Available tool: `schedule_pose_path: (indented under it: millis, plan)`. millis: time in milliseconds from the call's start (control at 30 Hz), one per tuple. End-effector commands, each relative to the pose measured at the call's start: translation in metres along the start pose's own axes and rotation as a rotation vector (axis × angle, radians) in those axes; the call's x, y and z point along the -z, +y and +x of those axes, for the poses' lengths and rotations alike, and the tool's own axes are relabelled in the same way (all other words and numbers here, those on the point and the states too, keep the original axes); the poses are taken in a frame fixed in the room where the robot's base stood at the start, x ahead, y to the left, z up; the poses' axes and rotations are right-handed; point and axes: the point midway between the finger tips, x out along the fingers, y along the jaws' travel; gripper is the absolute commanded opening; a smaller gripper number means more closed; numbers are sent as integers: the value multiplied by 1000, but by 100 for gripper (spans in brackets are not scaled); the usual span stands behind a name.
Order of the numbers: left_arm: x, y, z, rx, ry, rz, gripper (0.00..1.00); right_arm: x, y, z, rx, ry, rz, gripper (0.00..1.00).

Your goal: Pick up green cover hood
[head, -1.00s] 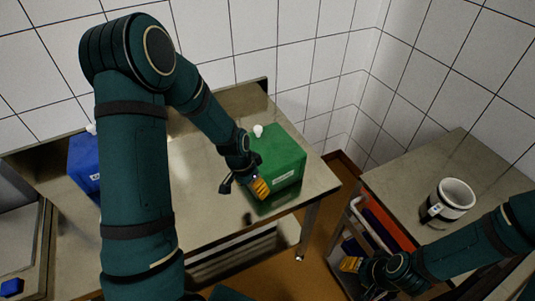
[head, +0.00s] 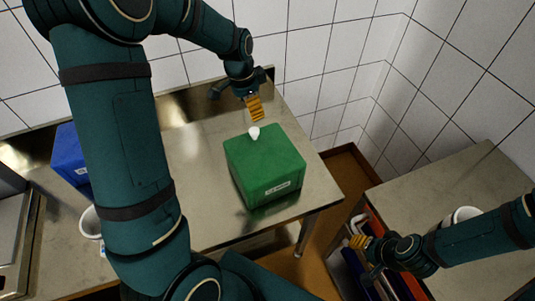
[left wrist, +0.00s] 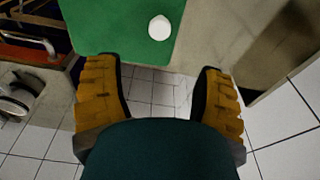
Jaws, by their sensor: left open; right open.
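The green cover hood (head: 268,172) is a box shape with a white knob (head: 254,132) on top and a small label on its front. It stands on the metal table near the right end. In the left wrist view the hood (left wrist: 112,22) and its white knob (left wrist: 159,27) show at the top, beyond the fingers. My left gripper (head: 254,108) is open and empty, above and behind the knob, apart from it. Its two orange fingers also show in the left wrist view (left wrist: 160,95). My right gripper (head: 362,258) is open and empty at the lower right, away from the hood.
A blue box (head: 68,155) stands on the metal table (head: 195,160) at the left, partly behind my left arm. A white mould (head: 90,222) is beside my arm. Another white mould (head: 465,214) sits on the right-hand table (head: 430,185). Tiled walls close off the back.

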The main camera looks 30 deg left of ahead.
Motion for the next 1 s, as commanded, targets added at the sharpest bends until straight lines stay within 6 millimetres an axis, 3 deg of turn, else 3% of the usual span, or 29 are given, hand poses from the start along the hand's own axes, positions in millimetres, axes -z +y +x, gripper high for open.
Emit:
schedule_pose_path:
  millis: [300, 567, 833, 1000]
  plan:
    - [-1, 0, 59, -2, -3, -1, 68, 0, 0, 1, 0, 0, 0, 47]
    - [-2, 0, 77, -2, -1, -2, 68, 0, 0, 0, 0, 0, 0, 47]
    - [-9, 0, 113, -2, -2, -1, 68, 0, -1, -2, 0, -1, 0, 47]
    - [-8, -1, 124, 1, 0, -1, 68, 0, -1, -3, 0, -1, 0, 47]
